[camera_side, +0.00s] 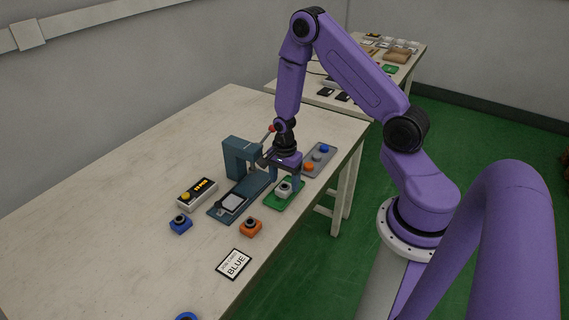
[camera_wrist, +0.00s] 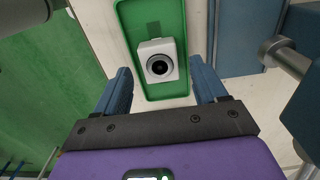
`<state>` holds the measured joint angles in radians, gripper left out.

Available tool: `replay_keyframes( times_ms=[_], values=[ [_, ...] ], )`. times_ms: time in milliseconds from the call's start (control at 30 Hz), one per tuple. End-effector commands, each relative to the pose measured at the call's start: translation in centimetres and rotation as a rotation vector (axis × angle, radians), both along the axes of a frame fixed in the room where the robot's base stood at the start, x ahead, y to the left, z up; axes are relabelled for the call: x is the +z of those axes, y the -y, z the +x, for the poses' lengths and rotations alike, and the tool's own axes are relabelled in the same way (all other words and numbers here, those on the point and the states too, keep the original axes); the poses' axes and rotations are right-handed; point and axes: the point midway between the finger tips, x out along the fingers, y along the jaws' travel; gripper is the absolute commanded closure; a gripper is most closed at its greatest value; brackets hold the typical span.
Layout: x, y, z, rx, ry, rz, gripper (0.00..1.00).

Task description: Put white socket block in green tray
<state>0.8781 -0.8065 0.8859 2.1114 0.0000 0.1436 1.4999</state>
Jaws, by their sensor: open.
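The white socket block (camera_side: 285,187) sits inside the green tray (camera_side: 273,201) in the side view. In the wrist view the white socket block (camera_wrist: 158,74) shows its round dark socket facing up, inside the rim of the green tray (camera_wrist: 121,32). My gripper (camera_side: 284,180) is above the tray, pointing down. In the wrist view my gripper (camera_wrist: 163,80) is open, with blue fingers spread wide to either side of the block and a gap on each side. The fingers hold nothing.
A teal press (camera_side: 240,157) stands left of the tray. A grey plate with coloured knobs (camera_side: 319,160) lies behind it. The table's left side is clear.

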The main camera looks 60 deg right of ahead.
Motion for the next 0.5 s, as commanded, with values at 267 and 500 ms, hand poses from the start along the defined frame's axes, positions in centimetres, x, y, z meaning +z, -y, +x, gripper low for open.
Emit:
replay_keyframes(
  times_ms=[267, 500],
  values=[
    [4.0, 0.0, 0.1, 0.000, 0.005, 0.000, 0.29],
    [7.6, 0.0, 0.1, 0.000, 0.005, 0.000, 0.29]
  ],
)
